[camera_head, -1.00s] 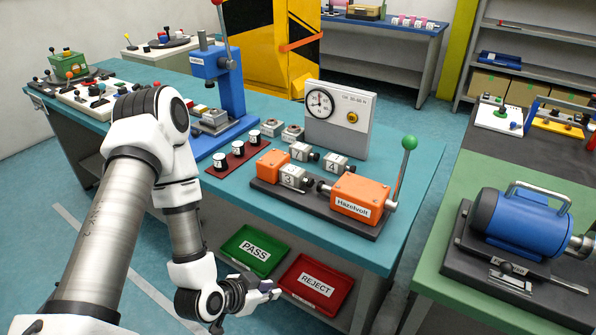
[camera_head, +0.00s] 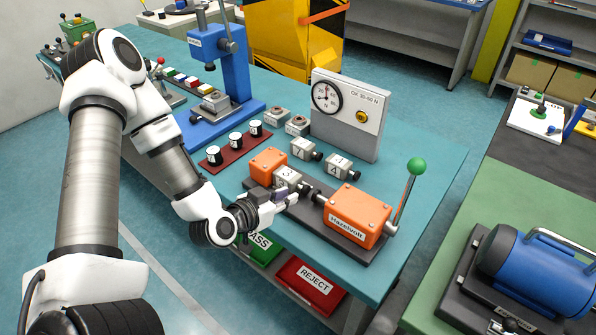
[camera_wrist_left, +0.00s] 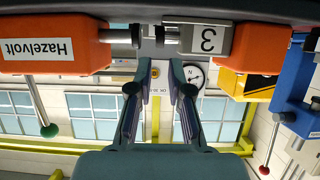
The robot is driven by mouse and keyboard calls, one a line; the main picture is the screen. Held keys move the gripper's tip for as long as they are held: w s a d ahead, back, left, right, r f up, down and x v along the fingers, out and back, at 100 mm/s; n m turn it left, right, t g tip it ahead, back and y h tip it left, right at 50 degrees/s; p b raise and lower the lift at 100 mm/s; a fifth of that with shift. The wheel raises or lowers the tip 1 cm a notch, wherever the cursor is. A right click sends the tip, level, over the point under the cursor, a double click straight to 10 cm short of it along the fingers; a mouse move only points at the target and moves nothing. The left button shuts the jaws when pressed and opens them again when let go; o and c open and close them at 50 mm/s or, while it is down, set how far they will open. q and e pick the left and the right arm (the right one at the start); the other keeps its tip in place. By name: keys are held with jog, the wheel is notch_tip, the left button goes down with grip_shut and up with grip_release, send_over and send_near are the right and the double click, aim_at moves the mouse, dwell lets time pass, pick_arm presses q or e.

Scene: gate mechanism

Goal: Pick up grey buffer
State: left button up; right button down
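A grey block marked 3 (camera_head: 287,177), which looks like a grey buffer, sits in the orange Hazelvolt fixture, between its small orange block (camera_head: 267,162) and its large one (camera_head: 357,216). It also shows upside down in the left wrist view (camera_wrist_left: 208,40). Two similar grey blocks with black knobs, marked 7 (camera_head: 303,149) and 4 (camera_head: 340,167), stand on the bench behind. My left gripper (camera_head: 285,200) is at the fixture's front edge, just before block 3. In the left wrist view its fingers (camera_wrist_left: 158,92) are apart with nothing between them. My right gripper is not in view.
A green-knobbed lever (camera_head: 416,167) rises at the fixture's right end. A dial gauge box (camera_head: 348,116) stands behind. A dark red strip with white cups (camera_head: 213,167) and a blue press (camera_head: 220,60) are left. PASS (camera_head: 262,252) and REJECT (camera_head: 311,286) trays sit below the bench edge.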

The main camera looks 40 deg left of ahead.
aim_at(304, 189)
pick_arm(q)
jog(key=shift+w+d+f, duration=0.1)
jog(key=shift+w+f, duration=0.1)
jog(key=shift+w, duration=0.25)
jog(key=x, duration=0.5)
jog(key=shift+w+f, duration=0.15)
jog(key=shift+s, duration=0.25)
grip_shut()
jog(key=shift+w, duration=0.1)
jog(key=shift+r, duration=0.2)
